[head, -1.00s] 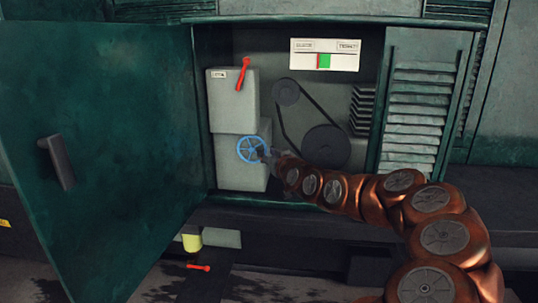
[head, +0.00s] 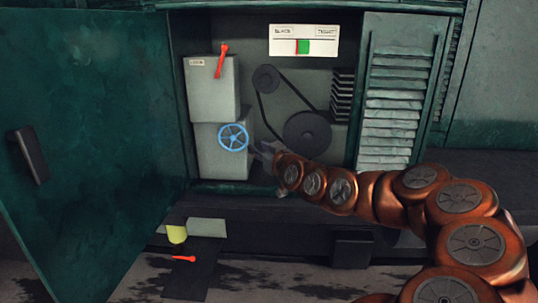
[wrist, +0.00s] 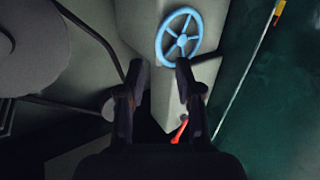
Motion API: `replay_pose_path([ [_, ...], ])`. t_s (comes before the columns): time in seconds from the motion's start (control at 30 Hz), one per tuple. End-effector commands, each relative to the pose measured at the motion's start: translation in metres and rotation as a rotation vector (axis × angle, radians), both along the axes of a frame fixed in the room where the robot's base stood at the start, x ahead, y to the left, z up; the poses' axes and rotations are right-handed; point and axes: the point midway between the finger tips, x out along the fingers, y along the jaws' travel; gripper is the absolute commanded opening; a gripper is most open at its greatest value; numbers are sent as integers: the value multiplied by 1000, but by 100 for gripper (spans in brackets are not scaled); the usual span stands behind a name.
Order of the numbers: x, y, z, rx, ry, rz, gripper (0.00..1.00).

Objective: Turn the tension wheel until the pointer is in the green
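The blue tension wheel (head: 233,137) is on the front of the lower grey box inside the open cabinet; it also shows in the wrist view (wrist: 180,38). My gripper (head: 257,149) is just right of the wheel and appears apart from it. In the wrist view its two dark fingers (wrist: 160,75) are spread with nothing between them. The white gauge (head: 318,34) at the cabinet's upper back reads slack at left and tight at right. Its thin red pointer (head: 297,47) stands at the left edge of the green band (head: 304,47).
A red lever (head: 221,60) sits on the upper grey box. A belt runs over a small pulley (head: 266,78) and a large pulley (head: 307,132) right of the wheel. The green door (head: 90,130) stands open at left. A louvred panel (head: 400,100) is at right.

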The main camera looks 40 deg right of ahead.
Motion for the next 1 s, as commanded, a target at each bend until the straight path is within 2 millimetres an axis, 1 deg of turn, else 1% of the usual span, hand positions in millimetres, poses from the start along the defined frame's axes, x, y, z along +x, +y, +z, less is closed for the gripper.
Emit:
replay_pose_path([
  [0.03, -6, -1, 1, 0, -1, -3, 35],
  [0.2, -24, 2, 3, -1, -1, -1, 35],
  [0.43, -41, 4, 4, -1, 0, -2, 35],
  [0.63, -47, 5, 4, -2, 0, -1, 35],
  [1.0, -47, 6, 4, -1, 0, 0, 35],
])
